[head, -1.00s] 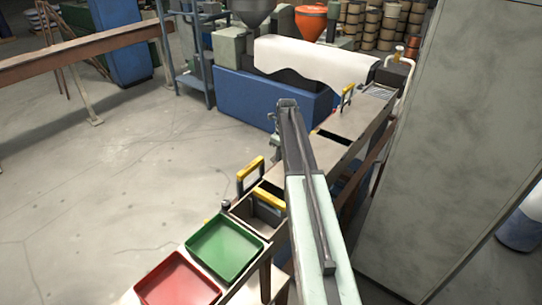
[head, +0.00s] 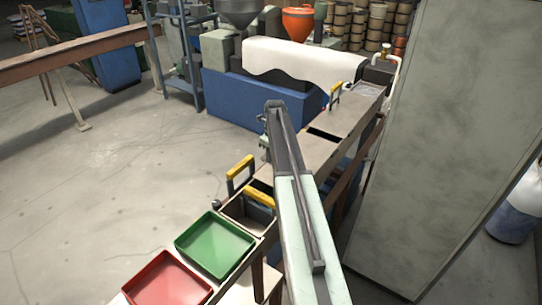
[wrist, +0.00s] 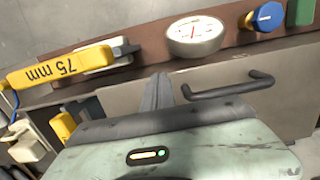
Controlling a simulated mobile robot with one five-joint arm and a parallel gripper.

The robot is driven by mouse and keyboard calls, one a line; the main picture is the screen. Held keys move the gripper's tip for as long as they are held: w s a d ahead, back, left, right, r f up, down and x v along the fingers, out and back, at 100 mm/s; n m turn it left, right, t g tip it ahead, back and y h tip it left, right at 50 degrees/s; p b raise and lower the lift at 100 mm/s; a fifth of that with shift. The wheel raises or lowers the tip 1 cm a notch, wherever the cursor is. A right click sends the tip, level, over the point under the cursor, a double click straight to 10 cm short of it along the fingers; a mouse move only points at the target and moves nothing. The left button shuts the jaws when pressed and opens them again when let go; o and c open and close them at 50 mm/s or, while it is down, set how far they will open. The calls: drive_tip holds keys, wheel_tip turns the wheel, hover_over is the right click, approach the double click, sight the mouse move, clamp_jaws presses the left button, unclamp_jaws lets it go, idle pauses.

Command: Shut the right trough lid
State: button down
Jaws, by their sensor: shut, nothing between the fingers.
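The long trough (head: 345,118) runs diagonally from the trays up to the far right, with flat beige lid panels and dark gaps between them. A small upright handle (head: 336,93) stands near its far end. I cannot tell which panel is the right lid or how far it is open. In the wrist view, my gripper (wrist: 160,88) is shut and empty, above a grey-brown panel (wrist: 290,100). A black bar handle (wrist: 232,87) lies just right of the fingers; contact is unclear. My arm hides the gripper in the head view.
Yellow handles (head: 240,168) stand by an open bin (head: 243,213) nearer me. Green (head: 215,246) and red (head: 167,282) trays lie in front. A yellow 75 mm bar (wrist: 58,67) and a gauge (wrist: 196,36) show close by. A tall grey cabinet (head: 445,140) stands right.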

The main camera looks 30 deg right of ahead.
drive_tip(key=shift+s+d+r+p, duration=0.1)
drive_tip(key=shift+d+r+p, duration=0.15)
drive_tip(key=shift+r+p, duration=0.15)
wheel_tip(320, 180, up, 13)
drive_tip(key=p, duration=1.3)
drive_tip(key=shift+a, duration=0.25)
drive_tip(key=shift+w, duration=0.2)
